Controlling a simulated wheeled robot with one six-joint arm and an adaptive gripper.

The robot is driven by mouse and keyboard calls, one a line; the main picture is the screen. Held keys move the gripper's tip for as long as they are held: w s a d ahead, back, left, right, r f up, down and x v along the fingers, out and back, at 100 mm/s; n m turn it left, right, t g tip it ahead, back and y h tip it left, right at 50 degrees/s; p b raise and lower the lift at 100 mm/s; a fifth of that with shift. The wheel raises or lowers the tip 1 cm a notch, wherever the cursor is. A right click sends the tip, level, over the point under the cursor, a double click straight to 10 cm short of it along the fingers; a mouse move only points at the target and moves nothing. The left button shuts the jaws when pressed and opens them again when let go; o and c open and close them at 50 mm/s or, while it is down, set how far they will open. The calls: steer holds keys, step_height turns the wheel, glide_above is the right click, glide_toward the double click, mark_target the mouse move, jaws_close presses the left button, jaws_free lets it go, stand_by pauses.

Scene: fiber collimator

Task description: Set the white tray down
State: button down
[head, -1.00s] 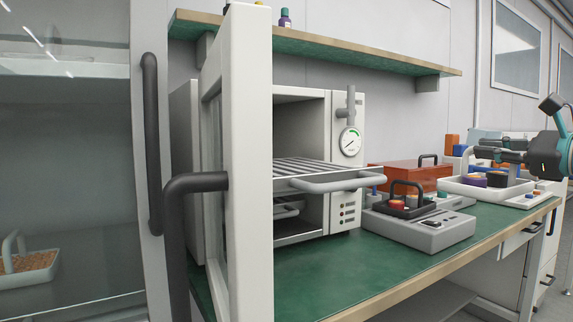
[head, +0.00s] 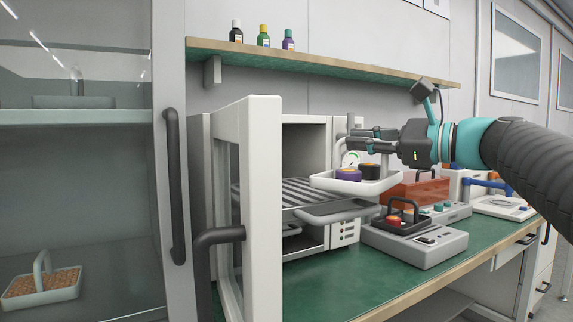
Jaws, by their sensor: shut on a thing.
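The white tray (head: 382,188) hangs in the air in front of the open oven, just above and to the right of its pulled-out rack. It carries a purple round item (head: 348,174) and a dark round item (head: 370,172). My gripper (head: 362,142) is above the tray and shut on it; the exact grip is partly hidden by the fingers. The oven's slatted rack (head: 262,197) sticks out of the chamber, with a grey front handle (head: 335,211). The tray looks level and apart from the rack.
The oven door (head: 262,200) stands open at the left. A grey device (head: 415,243) with a small black basket (head: 403,221) stands below the tray, right of the oven. An orange-brown box (head: 415,193) is behind it. A glass cabinet (head: 75,200) is at far left. The green bench front is clear.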

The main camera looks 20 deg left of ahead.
mark_target(339, 158)
steer(key=f+x, duration=0.1)
steer(key=x, duration=0.3)
steer(key=f+x, duration=0.1)
steer(key=x, duration=0.4)
steer(key=f+x, duration=0.1)
steer(key=x, duration=0.4)
steer(key=shift+w+a, duration=0.1)
steer(key=shift+a, duration=0.15)
steer(key=shift+f, duration=0.25)
steer(key=c, duration=1.2)
jaws_free()
steer(key=b+v, duration=0.1)
steer(key=v, duration=1.1)
